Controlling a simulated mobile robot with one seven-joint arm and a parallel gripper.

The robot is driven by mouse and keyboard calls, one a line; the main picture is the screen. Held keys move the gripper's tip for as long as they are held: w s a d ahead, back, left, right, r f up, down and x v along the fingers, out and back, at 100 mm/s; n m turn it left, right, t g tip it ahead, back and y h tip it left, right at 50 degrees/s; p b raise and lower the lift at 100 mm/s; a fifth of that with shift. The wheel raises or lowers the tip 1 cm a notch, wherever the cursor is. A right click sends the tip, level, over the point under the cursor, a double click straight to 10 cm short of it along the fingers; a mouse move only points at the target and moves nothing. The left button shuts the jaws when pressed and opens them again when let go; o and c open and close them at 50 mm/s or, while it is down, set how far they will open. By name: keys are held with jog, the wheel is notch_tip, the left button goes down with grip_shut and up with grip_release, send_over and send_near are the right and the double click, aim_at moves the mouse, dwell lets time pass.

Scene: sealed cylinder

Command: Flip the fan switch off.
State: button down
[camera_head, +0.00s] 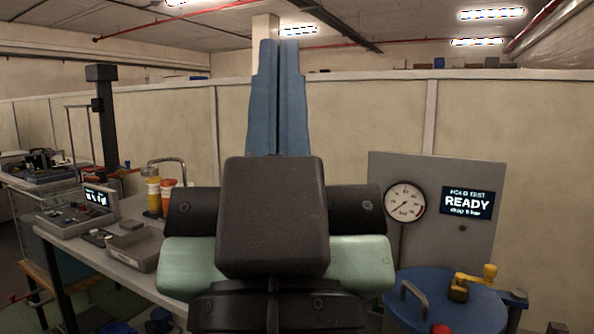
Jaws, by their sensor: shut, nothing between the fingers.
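My gripper (278,46) stands upright in the middle of the view, its two blue fingers pointing up and pressed together. It is shut and empty, and in the picture it overlaps the pale wall panels. I cannot make out a fan or a fan switch. My gripper and arm hide the middle of the scene. A grey panel (470,230) at the right carries a round gauge (404,202) and a lit display (467,203) reading "READY".
A blue round vessel lid (455,311) with a handle and a yellow valve (489,272) sits below the panel. At the left, a bench holds a control box (62,222) with a small screen, a grey tray (140,252), a yellow bottle (153,196) and an orange bottle (168,192).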

notch_tip(320, 180, up, 22)
jog(key=p, duration=1.9)
jog(key=shift+f, duration=0.25)
